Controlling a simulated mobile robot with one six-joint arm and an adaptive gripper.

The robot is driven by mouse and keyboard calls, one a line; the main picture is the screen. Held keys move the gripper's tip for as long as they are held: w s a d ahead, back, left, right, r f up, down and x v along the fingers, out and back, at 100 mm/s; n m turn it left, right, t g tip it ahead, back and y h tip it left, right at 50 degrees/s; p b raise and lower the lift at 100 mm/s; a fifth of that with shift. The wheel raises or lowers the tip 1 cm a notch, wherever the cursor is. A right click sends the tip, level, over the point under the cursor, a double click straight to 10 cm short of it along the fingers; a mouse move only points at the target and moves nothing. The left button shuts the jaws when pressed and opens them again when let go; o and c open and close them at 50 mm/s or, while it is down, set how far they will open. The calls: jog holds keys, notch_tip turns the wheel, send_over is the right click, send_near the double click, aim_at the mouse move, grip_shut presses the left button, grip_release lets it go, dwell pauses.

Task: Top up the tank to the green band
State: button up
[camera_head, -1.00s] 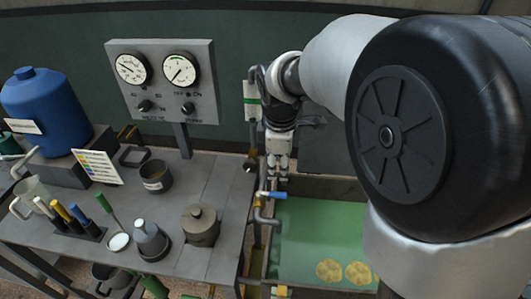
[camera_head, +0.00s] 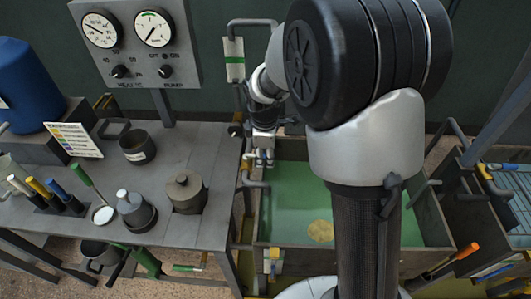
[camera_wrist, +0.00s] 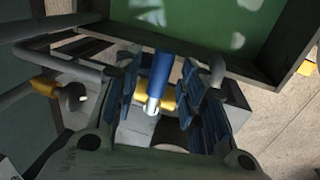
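The tank (camera_head: 435,232) is an open dark trough holding green liquid (camera_head: 290,200). A pale upright gauge with a green band (camera_head: 234,60) stands behind its left corner; I cannot read its level. My gripper (camera_head: 264,158) points down over the tank's left edge, at the grey pipe of the tap. In the wrist view my gripper (camera_wrist: 162,88) is open, with blue-padded fingers either side of the tap's blue handle (camera_wrist: 159,72). Gaps show, so the handle does not look clamped. The handle is hidden in the head view.
A panel with two dials (camera_head: 140,45) stands behind the grey bench (camera_head: 180,228). The bench carries a lidded pot (camera_head: 185,193), a dark cup (camera_head: 137,147) and a pen rack. A yellow patch (camera_head: 320,231) shows in the tank. Another trough with pipes (camera_head: 470,200) stands at right.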

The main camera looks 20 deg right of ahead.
grip_shut()
dwell(0.4)
dwell(0.4)
